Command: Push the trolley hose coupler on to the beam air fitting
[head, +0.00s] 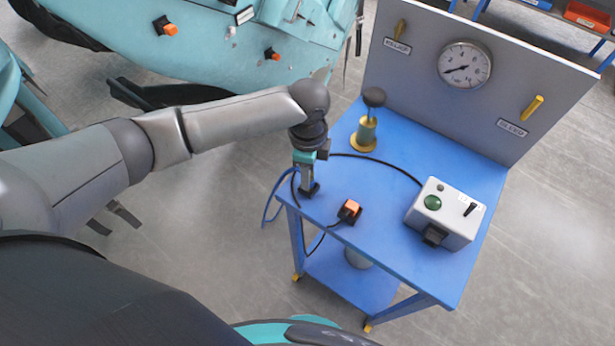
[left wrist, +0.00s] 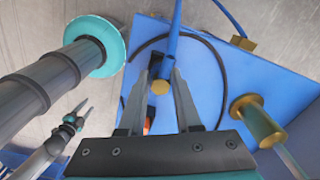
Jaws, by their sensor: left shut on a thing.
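My left gripper (head: 309,190) is shut over the front-left corner of the trolley top (head: 400,240). In the left wrist view, the left gripper (left wrist: 161,78) has its fingers on either side of a blue tube with a round brass end, which looks like the hose coupler (left wrist: 161,87). Blue hose (head: 266,212) hangs in a loop off the trolley's left edge. I cannot pick out the beam air fitting surely; the teal train frame (head: 200,60) is at upper left. My right gripper (head: 122,223) shows partly below the left arm, fingers apart and empty.
An orange-black plug (head: 349,210) on a black cable lies right of the left gripper. A grey box (head: 445,212) with a green button, a knobbed post (head: 366,132) and a gauge panel (head: 466,65) stand on the trolley. Floor is clear between trolley and train.

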